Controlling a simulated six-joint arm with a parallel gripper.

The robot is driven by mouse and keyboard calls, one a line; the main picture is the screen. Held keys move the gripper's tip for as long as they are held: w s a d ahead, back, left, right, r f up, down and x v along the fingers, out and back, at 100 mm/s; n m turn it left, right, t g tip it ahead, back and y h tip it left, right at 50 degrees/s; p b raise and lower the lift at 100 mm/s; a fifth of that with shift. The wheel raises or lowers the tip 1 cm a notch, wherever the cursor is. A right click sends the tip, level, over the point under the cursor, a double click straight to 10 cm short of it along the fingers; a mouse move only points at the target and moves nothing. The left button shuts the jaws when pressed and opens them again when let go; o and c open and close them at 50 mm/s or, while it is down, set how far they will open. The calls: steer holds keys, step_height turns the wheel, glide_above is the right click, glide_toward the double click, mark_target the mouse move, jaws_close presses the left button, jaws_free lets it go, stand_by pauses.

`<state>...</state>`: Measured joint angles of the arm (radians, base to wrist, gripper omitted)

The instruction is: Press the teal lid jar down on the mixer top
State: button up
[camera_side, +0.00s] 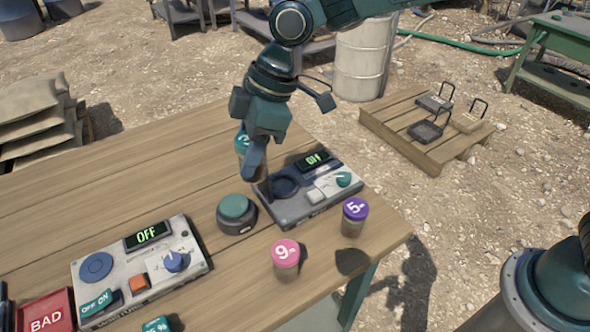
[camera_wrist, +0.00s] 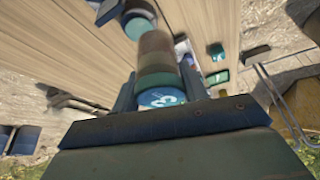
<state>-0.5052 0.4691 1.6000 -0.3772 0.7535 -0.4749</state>
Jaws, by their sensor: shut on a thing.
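My gripper (camera_side: 252,168) is shut on a jar with a teal lid (camera_side: 242,141), mostly hidden behind a finger in the side view. In the wrist view the jar's teal lid (camera_wrist: 162,97) with a white mark and its brown body show between the fingers. The jar is held just behind and left of a grey device (camera_side: 318,205) with a dark round pad (camera_side: 285,186), a lit green display and a teal knob. I cannot tell if the jar touches anything. A second grey device (camera_side: 120,285), with a blue round pad, reads OFF.
A dark round base with a teal button (camera_side: 235,207) stands between the devices. A purple-lid jar (camera_side: 354,216) and a pink-lid jar (camera_side: 286,259) stand near the front right edge. Another teal lid (camera_side: 157,325) and a red BAD tray (camera_side: 46,312) are at front left. The back left table is clear.

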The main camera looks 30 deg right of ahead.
steer(key=w+a+f+n, duration=0.1)
steer(key=w+a+f, duration=0.2)
steer(key=w+f, duration=0.1)
steer(key=shift+w+f+n+g, duration=0.3)
steer(key=shift+w, duration=0.1)
steer(key=shift+a+f, duration=0.1)
steer(key=shift+f, duration=2.3)
